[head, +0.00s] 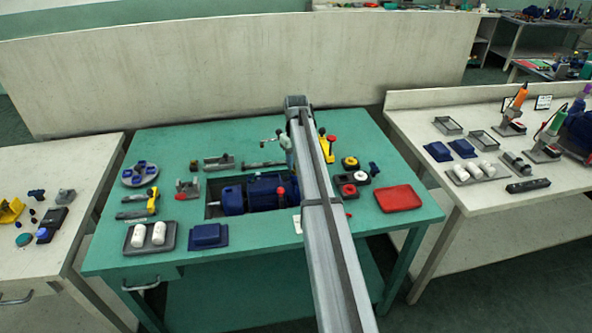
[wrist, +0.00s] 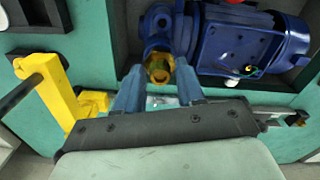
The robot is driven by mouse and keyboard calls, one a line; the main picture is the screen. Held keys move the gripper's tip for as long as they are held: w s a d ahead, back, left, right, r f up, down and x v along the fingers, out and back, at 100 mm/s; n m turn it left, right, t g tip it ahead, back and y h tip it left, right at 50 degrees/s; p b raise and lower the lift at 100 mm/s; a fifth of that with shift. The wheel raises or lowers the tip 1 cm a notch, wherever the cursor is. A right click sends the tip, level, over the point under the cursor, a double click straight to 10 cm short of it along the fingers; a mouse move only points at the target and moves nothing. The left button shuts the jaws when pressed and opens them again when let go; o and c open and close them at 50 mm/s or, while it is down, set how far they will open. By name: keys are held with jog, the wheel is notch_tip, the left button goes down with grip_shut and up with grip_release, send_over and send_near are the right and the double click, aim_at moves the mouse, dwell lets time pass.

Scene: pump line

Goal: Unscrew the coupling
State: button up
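The blue pump with its motor (head: 262,190) sits in a dark recess of the green bench in the head view. In the wrist view, its motor body (wrist: 240,40) lies at upper right. The brass-yellow coupling (wrist: 159,68) is at the end of the blue pump fitting at upper middle. My gripper (wrist: 160,66) has one blue finger on each side of the coupling, with the fingers spread. Narrow gaps seem to show beside the coupling, so it looks open around it. In the head view my arm hides the coupling.
A yellow clamp-like stand (wrist: 62,95) with a dark bar is close left of my gripper. A metal tool (wrist: 275,114) lies to the right. A red tray (head: 400,198), a blue tray (head: 208,236) and a grey tray with white cylinders (head: 150,237) stand on the green bench.

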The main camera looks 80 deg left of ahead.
jog(key=shift+r, duration=0.1)
jog(key=shift+r, duration=2.15)
